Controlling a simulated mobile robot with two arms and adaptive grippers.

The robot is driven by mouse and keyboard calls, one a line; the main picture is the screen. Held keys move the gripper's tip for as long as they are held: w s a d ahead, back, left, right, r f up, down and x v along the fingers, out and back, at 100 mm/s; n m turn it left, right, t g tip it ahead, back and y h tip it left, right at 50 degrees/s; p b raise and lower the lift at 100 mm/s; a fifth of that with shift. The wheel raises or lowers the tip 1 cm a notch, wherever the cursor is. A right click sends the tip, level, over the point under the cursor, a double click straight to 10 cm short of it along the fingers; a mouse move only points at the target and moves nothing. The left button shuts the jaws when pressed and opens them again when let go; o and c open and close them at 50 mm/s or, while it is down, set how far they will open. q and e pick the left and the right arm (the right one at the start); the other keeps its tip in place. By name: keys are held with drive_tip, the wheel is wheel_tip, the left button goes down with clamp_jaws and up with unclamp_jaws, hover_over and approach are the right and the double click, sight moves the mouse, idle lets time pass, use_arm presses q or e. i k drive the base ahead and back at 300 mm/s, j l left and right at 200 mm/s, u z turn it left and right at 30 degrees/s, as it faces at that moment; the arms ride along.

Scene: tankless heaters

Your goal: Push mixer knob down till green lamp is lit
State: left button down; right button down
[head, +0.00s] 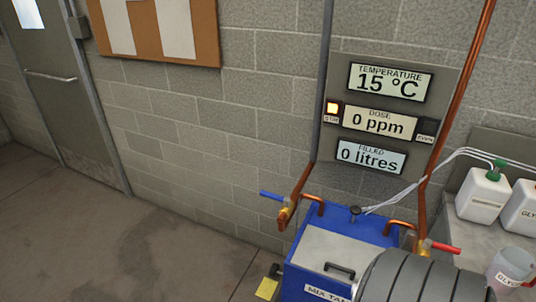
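The mix tank (306,252) is a blue box with a grey lid, at the bottom middle of the head view. A small black knob (354,211) stands up at the tank's back edge; I take it for the mixer knob. I see no lit green lamp. The tank's front right part is hidden.
The wall panel displays (387,83) read 15 °C, 0 ppm and 0 litres. Copper pipes carry a blue-handled valve (272,196) and a red-handled valve (445,247). White containers (484,194) and a jug (511,267) stand right. Floor at left is clear.

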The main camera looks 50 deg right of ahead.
sight(356, 210)
drive_tip(key=i+j, duration=0.15)
drive_tip(key=i, duration=0.35)
drive_tip(key=i+j, duration=0.1)
drive_tip(key=i, duration=0.4)
drive_tip(key=i+z, duration=0.2)
drive_tip(key=z, duration=0.25)
drive_tip(key=i+z, duration=0.25)
drive_tip(key=z, duration=0.2)
drive_tip(key=i+j+z, duration=0.1)
drive_tip(key=z, duration=0.35)
drive_tip(key=i+j+z, duration=0.2)
drive_tip(key=z, duration=0.25)
drive_tip(key=i+z, duration=0.25)
drive_tip(key=z, duration=0.15)
drive_tip(key=i+z, duration=0.2)
drive_tip(key=z, duration=0.25)
drive_tip(key=i+j+z, duration=0.2)
drive_tip(key=z, duration=0.2)
drive_tip(key=i+j+z, duration=0.2)
drive_tip(key=z, duration=0.25)
